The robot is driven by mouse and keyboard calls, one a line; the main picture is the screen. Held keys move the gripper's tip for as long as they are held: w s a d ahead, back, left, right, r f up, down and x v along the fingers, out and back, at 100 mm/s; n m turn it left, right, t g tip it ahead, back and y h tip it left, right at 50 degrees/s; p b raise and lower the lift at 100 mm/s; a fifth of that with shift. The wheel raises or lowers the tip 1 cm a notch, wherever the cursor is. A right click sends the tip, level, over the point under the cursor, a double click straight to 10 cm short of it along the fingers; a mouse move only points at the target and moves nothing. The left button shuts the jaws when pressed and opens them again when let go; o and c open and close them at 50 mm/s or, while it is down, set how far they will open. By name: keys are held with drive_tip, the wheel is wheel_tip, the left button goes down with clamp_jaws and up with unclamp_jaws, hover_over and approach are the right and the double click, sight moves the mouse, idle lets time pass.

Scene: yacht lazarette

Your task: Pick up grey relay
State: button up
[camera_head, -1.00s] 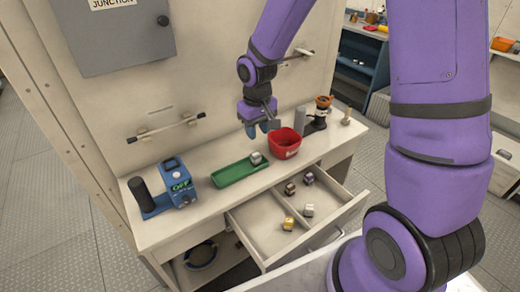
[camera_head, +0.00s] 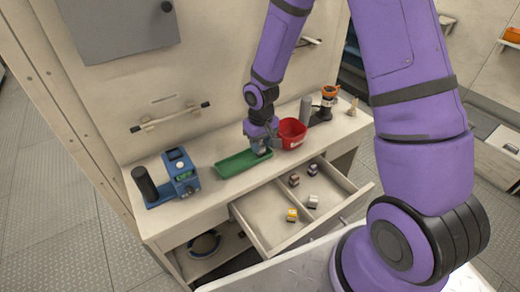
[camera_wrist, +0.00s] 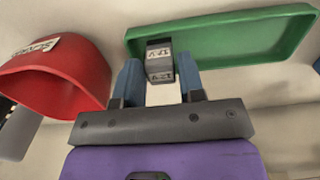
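The grey relay (camera_wrist: 159,62), a small block with "12V" labels, is at the end of the green tray (camera_wrist: 235,38) nearest the red bin in the wrist view. My gripper (camera_wrist: 160,75) has its two blue fingers apart, one on each side of the relay's near part. Only slim gaps show, and I cannot tell whether the fingers touch it. In the head view my gripper (camera_head: 262,148) is low over the right end of the green tray (camera_head: 236,165) and hides most of the relay.
A red bin (camera_head: 292,133) stands close to the right of my gripper. A grey cylinder (camera_head: 306,109) and an orange-topped device (camera_head: 329,97) are behind it. A blue device (camera_head: 181,176) stands left. The open drawer (camera_head: 262,222) below holds several small blocks.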

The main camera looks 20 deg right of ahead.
drive_tip(key=shift+f, duration=1.15)
drive_tip(key=c, duration=0.5)
drive_tip(key=shift+c, duration=0.2)
drive_tip(key=shift+r, duration=0.15)
